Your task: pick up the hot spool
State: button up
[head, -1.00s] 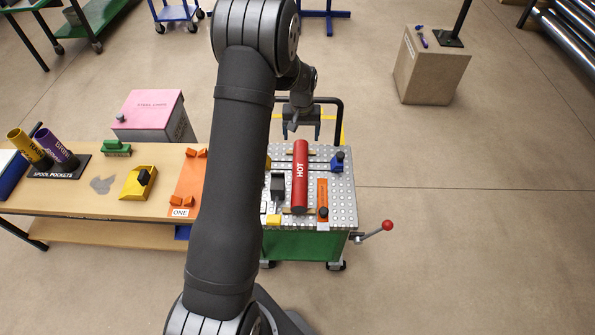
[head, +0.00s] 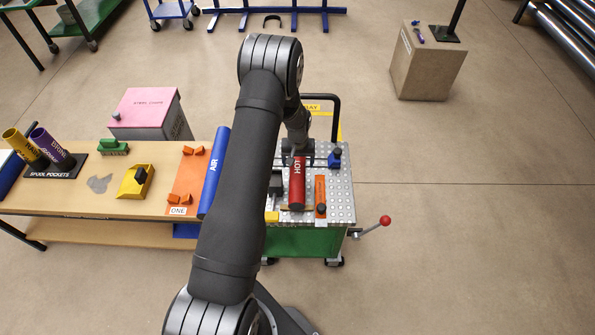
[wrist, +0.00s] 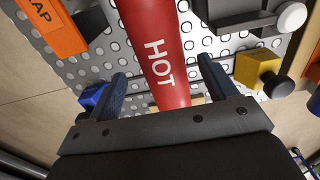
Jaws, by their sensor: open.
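The hot spool (head: 298,190) is a red cylinder with HOT in white letters, lying on the perforated metal top of the green cart (head: 340,205). Its far end is hidden under my gripper (head: 297,157) in the head view. In the wrist view the red spool (wrist: 158,45) runs between the two dark fingers of my gripper (wrist: 162,85), with a gap visible on each side. The jaws are open and hold nothing. I cannot tell exactly how high the fingers are above the cart top.
An orange block (head: 320,195) lies right of the spool, with a blue clamp (head: 335,160) behind it. A yellow block (wrist: 258,68) and dark fixture sit on its other side. The blue AIR spool (head: 214,172) lies on the wooden table left of the cart.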

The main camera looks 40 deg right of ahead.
aim_at(298, 166)
notch_tip(298, 166, down, 5)
jog(key=shift+a, duration=0.15)
jog(key=shift+c, duration=0.2)
jog(key=c, duration=1.4)
jog(key=shift+c, duration=0.2)
jog(key=shift+r, duration=0.15)
